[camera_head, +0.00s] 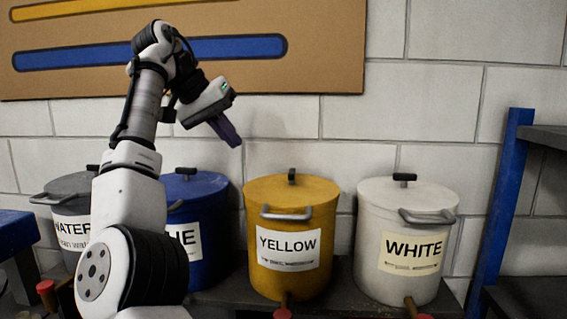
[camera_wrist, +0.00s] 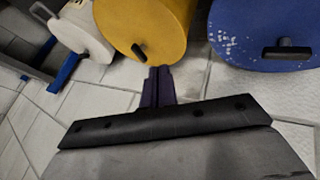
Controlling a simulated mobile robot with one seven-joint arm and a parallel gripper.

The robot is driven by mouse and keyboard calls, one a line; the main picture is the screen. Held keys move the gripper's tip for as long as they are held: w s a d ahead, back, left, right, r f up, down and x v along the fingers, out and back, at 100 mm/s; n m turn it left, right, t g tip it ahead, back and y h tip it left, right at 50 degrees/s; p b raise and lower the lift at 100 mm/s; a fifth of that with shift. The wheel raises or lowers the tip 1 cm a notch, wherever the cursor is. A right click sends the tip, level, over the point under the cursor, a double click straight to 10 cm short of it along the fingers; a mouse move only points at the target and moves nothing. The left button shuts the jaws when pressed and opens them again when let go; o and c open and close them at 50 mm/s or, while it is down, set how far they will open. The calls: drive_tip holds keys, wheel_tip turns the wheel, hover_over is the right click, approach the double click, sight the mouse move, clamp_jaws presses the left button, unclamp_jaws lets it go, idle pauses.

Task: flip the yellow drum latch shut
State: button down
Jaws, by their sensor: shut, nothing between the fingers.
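The yellow drum (camera_head: 291,276) stands on a dark shelf, with a lid, a front handle (camera_head: 287,213) and a "YELLOW" label. A small black piece (camera_head: 292,176) stands upright near the back of its lid; it may be the latch, but its state is unclear. My gripper (camera_head: 232,138) is above and to the left of the lid, apart from it. In the wrist view my dark fingers (camera_wrist: 158,72) are shut and empty. They appear close to the black piece (camera_wrist: 139,52) in that picture.
A white drum (camera_head: 402,285) stands right of the yellow one. A blue drum (camera_head: 208,265) and a grey drum (camera_head: 70,190) stand to the left, partly behind my arm. A white block wall is behind. A blue-posted rack (camera_head: 497,200) is at right.

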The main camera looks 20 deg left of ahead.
drive_tip(key=shift+w+r, duration=0.1)
drive_tip(key=shift+w, duration=0.15)
drive_tip(key=shift+s, duration=0.15)
approach(289, 184)
drive_tip(key=a+f, duration=0.1)
drive_tip(key=w+a+f, duration=0.1)
drive_tip(key=f, duration=0.1)
drive_tip(key=shift+w+a+f+b, duration=0.2)
drive_tip(key=shift+f+b, duration=0.1)
drive_tip(key=shift+b, duration=0.1)
drive_tip(key=shift+w+d+f+p, duration=0.1)
drive_tip(key=shift+w+d+p, duration=0.1)
drive_tip(key=shift+d, duration=0.85)
drive_tip(key=shift+w+d+p, duration=0.2)
drive_tip(key=shift+d, duration=0.8)
drive_tip(key=shift+f, duration=0.1)
drive_tip(key=shift+n+b, duration=0.4)
drive_tip(key=shift+s+d+n+t+y, duration=0.1)
drive_tip(key=shift+n+t+y, duration=0.2)
drive_tip(key=shift+y, duration=0.1)
